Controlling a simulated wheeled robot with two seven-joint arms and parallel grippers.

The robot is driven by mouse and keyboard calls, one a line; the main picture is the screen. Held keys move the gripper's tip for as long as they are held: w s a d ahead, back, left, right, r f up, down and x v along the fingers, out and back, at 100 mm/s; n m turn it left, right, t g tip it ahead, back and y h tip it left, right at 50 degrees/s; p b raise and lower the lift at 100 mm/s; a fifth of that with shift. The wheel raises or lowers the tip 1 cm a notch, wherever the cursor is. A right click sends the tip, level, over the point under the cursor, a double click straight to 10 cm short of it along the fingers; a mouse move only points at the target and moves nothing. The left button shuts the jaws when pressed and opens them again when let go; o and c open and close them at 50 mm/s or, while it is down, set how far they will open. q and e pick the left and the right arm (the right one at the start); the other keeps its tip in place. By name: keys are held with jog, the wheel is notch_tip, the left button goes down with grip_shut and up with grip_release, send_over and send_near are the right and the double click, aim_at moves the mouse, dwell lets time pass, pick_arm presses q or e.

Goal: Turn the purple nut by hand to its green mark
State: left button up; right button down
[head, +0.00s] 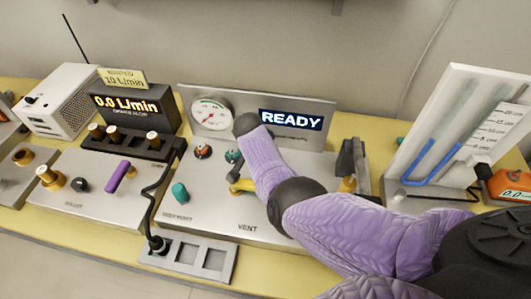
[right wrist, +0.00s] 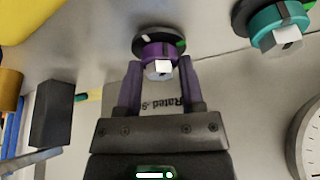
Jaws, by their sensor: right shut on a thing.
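The purple nut (right wrist: 155,50) shows at the top of the right wrist view, seated on a dark round base (right wrist: 143,38). A pale square face (right wrist: 163,67) shows on the nut's near end. A small green mark (right wrist: 180,43) is on the base at the nut's right side. My right gripper (right wrist: 160,72) is shut on the purple nut, one finger at each side. In the head view my purple right arm reaches in from the lower right and hides the nut and gripper. My left gripper is not in view.
A teal nut (right wrist: 277,38) stands close to the right in the right wrist view. In the head view a round gauge (head: 211,113) and a READY display (head: 291,119) stand behind the panel. A tilted tube board (head: 455,125) stands at right.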

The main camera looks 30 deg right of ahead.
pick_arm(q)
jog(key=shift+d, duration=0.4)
pick_arm(e)
jog(key=shift+w+r, duration=0.15)
jog(key=shift+c, duration=1)
grip_release()
jog(key=shift+a+r, duration=0.1)
jog(key=shift+r, duration=0.1)
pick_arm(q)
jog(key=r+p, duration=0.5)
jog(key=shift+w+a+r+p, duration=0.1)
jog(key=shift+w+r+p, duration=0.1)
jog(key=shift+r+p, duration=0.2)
pick_arm(e)
jog(key=v, duration=0.9)
jog(key=shift+s, duration=0.25)
jog(key=shift+r, duration=0.15)
